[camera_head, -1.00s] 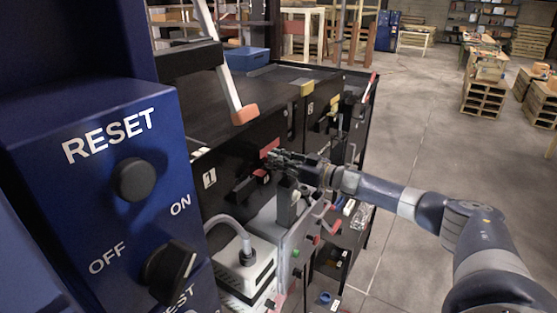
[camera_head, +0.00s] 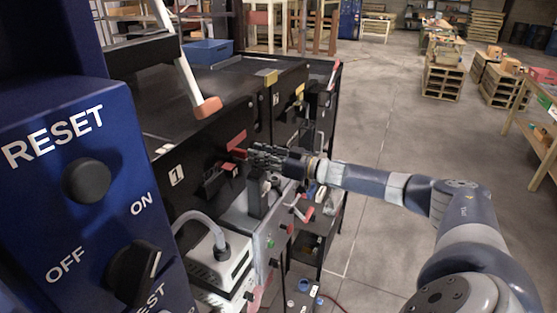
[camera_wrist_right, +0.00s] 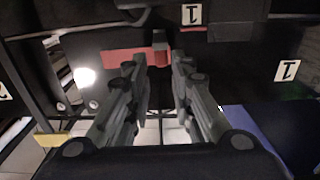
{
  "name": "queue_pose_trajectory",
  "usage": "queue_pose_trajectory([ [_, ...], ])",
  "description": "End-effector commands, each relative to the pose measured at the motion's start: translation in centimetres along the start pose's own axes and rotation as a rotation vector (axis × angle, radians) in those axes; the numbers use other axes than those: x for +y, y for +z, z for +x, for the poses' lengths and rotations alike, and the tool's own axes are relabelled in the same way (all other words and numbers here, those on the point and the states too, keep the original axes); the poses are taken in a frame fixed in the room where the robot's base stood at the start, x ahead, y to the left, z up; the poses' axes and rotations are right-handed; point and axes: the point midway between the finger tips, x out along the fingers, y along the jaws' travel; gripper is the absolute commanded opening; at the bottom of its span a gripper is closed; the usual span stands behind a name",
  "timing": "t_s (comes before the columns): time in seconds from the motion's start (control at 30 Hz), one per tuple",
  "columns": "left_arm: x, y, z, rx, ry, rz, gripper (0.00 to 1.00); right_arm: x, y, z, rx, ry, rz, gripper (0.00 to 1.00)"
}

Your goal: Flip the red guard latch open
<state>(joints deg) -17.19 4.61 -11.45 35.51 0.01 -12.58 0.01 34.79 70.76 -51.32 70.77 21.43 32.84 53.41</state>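The red guard latch (camera_head: 236,141) is on the black front panel of the conveyor housing, beside the label 1. In the right wrist view it is a flat red bar (camera_wrist_right: 122,56) with a short upright tab near its right end. My right gripper (camera_head: 251,152) is at the panel, close to the latch. In the wrist view the right gripper's (camera_wrist_right: 160,64) two fingers are apart, with the tab showing in the gap between their tips. I cannot tell whether they touch it. My left gripper is not in view.
A blue control box (camera_head: 85,200) with RESET and ON/OFF knobs fills the near left. A grey box (camera_head: 213,262) with a cable stands below the panel. A white post with an orange end (camera_head: 207,107) hangs over the housing.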

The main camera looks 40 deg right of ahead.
Motion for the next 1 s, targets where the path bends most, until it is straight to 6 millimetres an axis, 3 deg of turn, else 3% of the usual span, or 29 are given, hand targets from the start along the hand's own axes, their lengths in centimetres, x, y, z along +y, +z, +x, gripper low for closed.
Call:
queue_pose_trajectory([
  [0.2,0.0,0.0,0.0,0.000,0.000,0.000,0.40,0.0,0.1,-3.7,-0.005,-0.001,-0.001,0.22],
  [0.4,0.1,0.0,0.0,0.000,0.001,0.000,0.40,0.0,0.1,-6.1,-0.004,-0.001,0.000,0.22],
  [0.6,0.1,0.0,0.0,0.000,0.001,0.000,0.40,0.0,0.0,-7.2,-0.001,-0.001,-0.002,0.22],
  [1.0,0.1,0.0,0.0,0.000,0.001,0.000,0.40,0.0,-0.1,-7.3,0.001,-0.001,-0.001,0.22],
])
